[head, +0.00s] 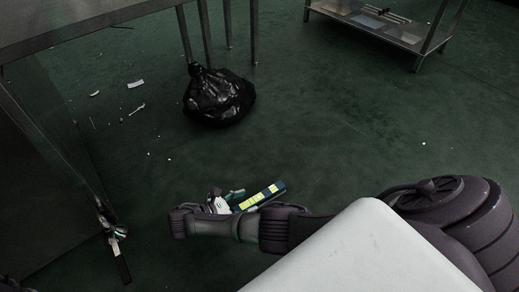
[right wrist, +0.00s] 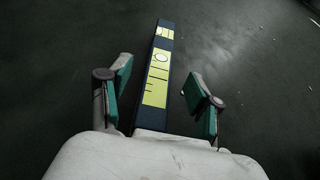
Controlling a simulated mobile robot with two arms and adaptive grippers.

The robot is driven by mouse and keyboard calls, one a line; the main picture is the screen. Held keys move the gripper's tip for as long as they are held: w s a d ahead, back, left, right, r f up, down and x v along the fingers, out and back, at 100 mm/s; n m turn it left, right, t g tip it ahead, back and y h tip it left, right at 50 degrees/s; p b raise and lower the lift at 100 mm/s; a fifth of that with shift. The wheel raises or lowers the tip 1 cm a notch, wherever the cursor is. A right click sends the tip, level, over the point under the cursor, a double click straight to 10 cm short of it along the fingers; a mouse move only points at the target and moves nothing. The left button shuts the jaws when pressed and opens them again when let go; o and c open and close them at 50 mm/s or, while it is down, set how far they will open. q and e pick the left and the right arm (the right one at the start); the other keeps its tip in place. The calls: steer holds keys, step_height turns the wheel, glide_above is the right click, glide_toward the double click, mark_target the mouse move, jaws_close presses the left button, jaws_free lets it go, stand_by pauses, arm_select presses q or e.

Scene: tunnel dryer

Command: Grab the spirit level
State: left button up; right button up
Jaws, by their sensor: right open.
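The spirit level (head: 263,196) is a dark blue bar with yellow marked panels. In the head view it shows just beyond my right gripper (head: 230,197), low in the middle. In the right wrist view the level (right wrist: 154,92) points away from the camera, leaning slightly right. My right gripper (right wrist: 160,72) is open, with one green-padded finger on each side of the level in that view. The left finger looks closer to the bar, and a gap shows on the right. Its near end is hidden behind the gripper body.
A metal table or cabinet (head: 40,120) stands at the left. A black bag (head: 218,98) lies on the green floor, with scraps (head: 135,85) nearby. A low shelf (head: 385,25) is at the back right. The middle floor is clear.

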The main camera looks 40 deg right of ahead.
mark_target(257, 198)
steer(key=b+x, duration=0.1)
steer(key=x, duration=0.3)
steer(key=shift+d, duration=0.15)
jaws_close()
steer(key=shift+r, duration=0.1)
